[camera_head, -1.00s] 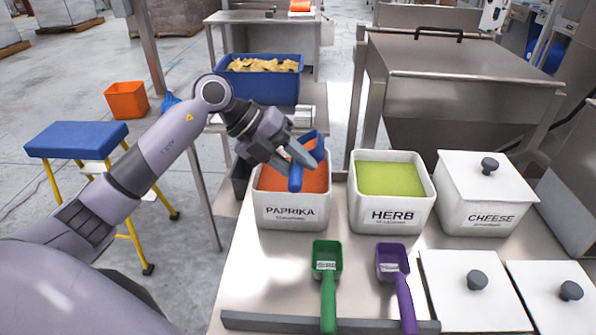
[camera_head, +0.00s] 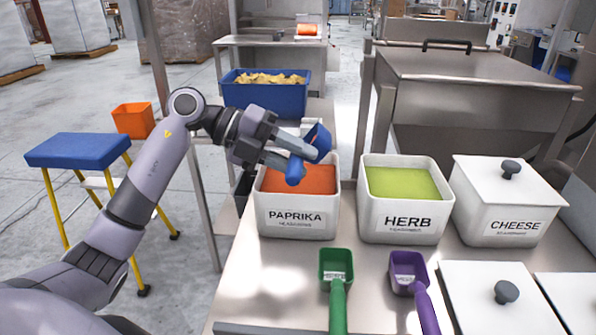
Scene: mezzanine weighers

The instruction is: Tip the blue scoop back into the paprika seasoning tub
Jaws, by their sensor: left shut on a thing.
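The white paprika tub (camera_head: 297,222) stands open on the steel table, with red-orange seasoning (camera_head: 300,179) in it. My left gripper (camera_head: 295,157) is shut on the handle of the blue scoop (camera_head: 318,140) and holds it above the tub. The scoop is tilted, with its head toward the tub's back right corner. I cannot tell whether any seasoning is in the scoop. My right gripper is not in view.
The open herb tub (camera_head: 400,220) stands to the right, then the lidded cheese tub (camera_head: 508,205). A green scoop (camera_head: 337,270) and a purple scoop (camera_head: 408,272) lie in front. A blue crate of chips (camera_head: 262,97) stands behind.

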